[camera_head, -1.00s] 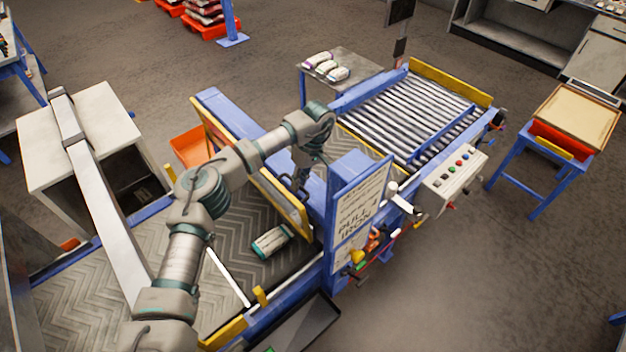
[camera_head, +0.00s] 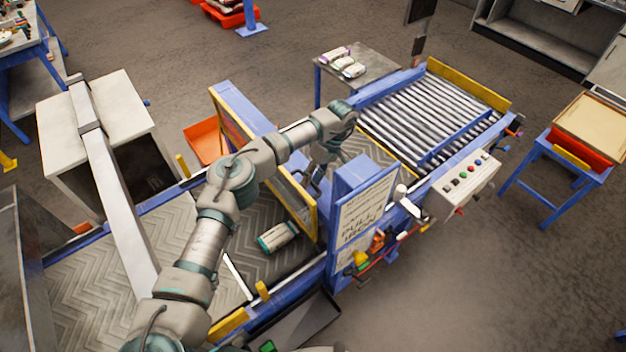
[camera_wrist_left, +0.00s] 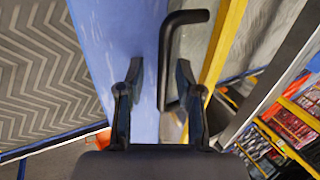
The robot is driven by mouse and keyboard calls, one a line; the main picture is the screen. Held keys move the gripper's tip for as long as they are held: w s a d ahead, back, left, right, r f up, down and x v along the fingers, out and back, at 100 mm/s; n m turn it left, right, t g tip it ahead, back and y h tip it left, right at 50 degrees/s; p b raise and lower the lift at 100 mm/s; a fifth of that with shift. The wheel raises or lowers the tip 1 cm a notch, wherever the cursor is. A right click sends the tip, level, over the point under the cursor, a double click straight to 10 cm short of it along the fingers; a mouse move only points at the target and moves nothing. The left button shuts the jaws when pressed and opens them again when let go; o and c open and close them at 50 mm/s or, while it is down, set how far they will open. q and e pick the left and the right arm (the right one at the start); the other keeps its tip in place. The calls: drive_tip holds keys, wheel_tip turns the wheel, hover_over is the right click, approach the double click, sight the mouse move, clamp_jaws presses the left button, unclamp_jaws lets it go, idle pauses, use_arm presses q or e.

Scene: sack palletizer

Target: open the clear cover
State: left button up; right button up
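The clear cover (camera_head: 303,208) is a yellow-framed see-through panel standing over the belt, left of the blue post with a printed sign. In the left wrist view its yellow edge (camera_wrist_left: 222,45) runs beside a blue beam (camera_wrist_left: 120,45). A black bent handle (camera_wrist_left: 187,17) stands out near that edge. My left gripper (camera_head: 316,182) is above the belt on the cover's far side. In the left wrist view my left gripper (camera_wrist_left: 160,90) is open, with the handle's lower end between its fingertips, nearer the right one. Contact cannot be told. My right gripper is out of view.
A sack (camera_head: 279,237) lies on the belt near the cover. The sign post (camera_head: 365,205) stands close to my left gripper. A roller conveyor (camera_head: 430,115) and a control box (camera_head: 470,180) lie to the right. Open floor lies at the lower right.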

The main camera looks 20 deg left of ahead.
use_arm(q)
drive_tip(key=shift+w+f, duration=0.15)
drive_tip(key=shift+w, duration=0.05)
drive_tip(key=shift+s+r, duration=0.1)
drive_tip(key=shift+r, duration=0.35)
wheel_tip(320, 180, up, 9)
drive_tip(key=shift+w, duration=0.2)
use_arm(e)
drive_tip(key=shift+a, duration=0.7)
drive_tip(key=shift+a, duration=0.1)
